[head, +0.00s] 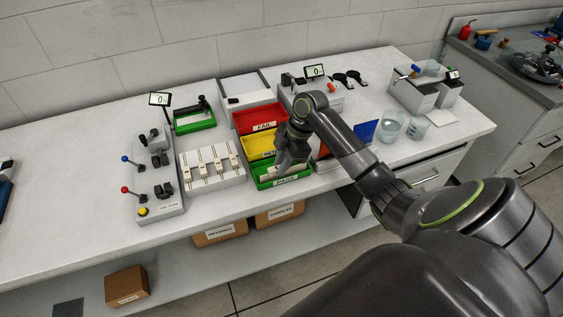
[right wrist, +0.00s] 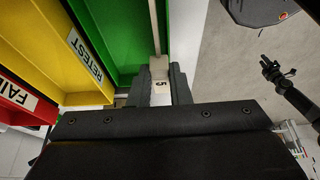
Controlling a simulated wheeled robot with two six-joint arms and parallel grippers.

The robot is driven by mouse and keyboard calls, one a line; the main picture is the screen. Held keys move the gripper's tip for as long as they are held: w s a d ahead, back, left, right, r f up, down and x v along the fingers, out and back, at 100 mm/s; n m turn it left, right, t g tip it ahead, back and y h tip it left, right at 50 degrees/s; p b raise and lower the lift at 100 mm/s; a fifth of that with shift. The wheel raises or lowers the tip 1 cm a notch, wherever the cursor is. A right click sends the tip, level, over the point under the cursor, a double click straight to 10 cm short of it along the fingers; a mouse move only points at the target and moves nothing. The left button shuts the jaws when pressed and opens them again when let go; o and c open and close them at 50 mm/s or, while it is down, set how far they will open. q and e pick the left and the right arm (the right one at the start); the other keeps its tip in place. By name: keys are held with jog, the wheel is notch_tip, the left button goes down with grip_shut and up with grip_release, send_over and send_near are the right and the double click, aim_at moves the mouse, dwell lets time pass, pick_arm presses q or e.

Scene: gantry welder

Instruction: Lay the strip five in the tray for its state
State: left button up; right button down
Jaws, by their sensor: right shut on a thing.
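My right gripper (head: 287,170) is over the green tray (head: 262,183), the front one of three stacked trays. It is shut on strip five (right wrist: 160,72), a pale strip whose end block is marked 5; the right wrist view shows this block between the fingertips (right wrist: 160,88). The strip runs along the green tray's edge in that view; whether it touches the tray I cannot tell. The yellow tray (head: 256,146), labelled RETEST in the right wrist view, is behind it, then the red FAIL tray (head: 240,120).
A white rack (head: 212,180) with several pale strips stands left of the trays. A tester with levers (head: 158,208) is further left. A blue panel (head: 365,131) and glass beakers (head: 391,128) stand right of my gripper. The left of the bench is mostly clear.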

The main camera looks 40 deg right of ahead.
jog(key=shift+f, duration=0.1)
jog(key=shift+f, duration=0.55)
jog(key=c, duration=1.3)
grip_release()
jog(key=shift+c, duration=0.2)
jog(key=shift+r, duration=0.25)
jog(key=b+v, duration=0.2)
jog(key=v, duration=1)
jog(key=shift+r, duration=0.35)
jog(key=shift+d+f, duration=0.1)
